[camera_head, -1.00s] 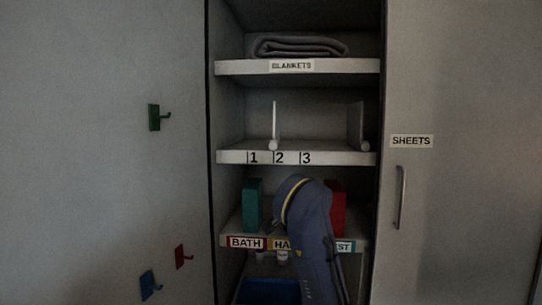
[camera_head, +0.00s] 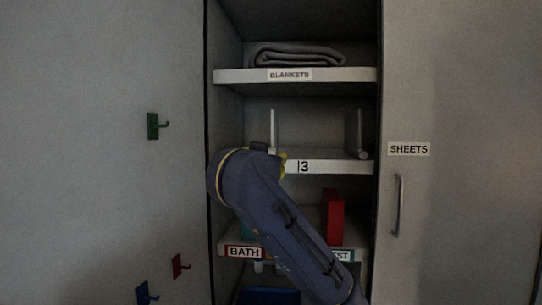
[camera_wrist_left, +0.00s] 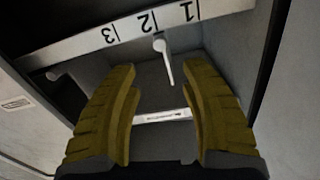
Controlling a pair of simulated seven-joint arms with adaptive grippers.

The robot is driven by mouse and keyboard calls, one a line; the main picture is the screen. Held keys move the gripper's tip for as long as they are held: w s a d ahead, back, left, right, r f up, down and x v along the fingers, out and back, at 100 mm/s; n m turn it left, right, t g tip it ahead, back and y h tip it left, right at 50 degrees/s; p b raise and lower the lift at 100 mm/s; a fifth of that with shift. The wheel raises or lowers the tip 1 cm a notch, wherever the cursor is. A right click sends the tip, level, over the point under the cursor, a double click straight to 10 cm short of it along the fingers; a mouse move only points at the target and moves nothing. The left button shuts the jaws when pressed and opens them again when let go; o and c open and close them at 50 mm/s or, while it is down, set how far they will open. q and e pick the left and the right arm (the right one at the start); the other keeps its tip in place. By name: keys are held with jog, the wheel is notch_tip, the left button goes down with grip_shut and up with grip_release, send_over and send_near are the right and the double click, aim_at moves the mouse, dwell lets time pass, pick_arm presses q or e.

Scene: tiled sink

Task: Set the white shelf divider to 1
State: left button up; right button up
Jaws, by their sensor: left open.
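The white shelf divider (camera_head: 273,128) stands upright on the middle shelf (camera_head: 335,167). In the left wrist view, which is upside down, its rounded front end (camera_wrist_left: 160,45) lines up with the tick beside the 2 label (camera_wrist_left: 147,23). The 1 label (camera_wrist_left: 188,12) is to its right there. My left gripper (camera_wrist_left: 159,72) is open, its yellow fingers apart, with the divider between their tips in that picture; contact cannot be told. In the head view, my arm hides the 1 and 2 labels and most of the gripper. My right gripper is not in view.
A grey divider (camera_head: 353,133) stands farther right on the same shelf. Above is a shelf with a folded blanket (camera_head: 298,55). Below, a red item (camera_head: 334,217) stands on the BATH shelf. Cabinet sides and the SHEETS door (camera_head: 445,220) flank the opening.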

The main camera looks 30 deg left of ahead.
pick_arm(q)
jog(key=x, duration=1.2)
jog(key=shift+w, duration=0.15)
grip_shut()
jog(key=shift+a, duration=0.1)
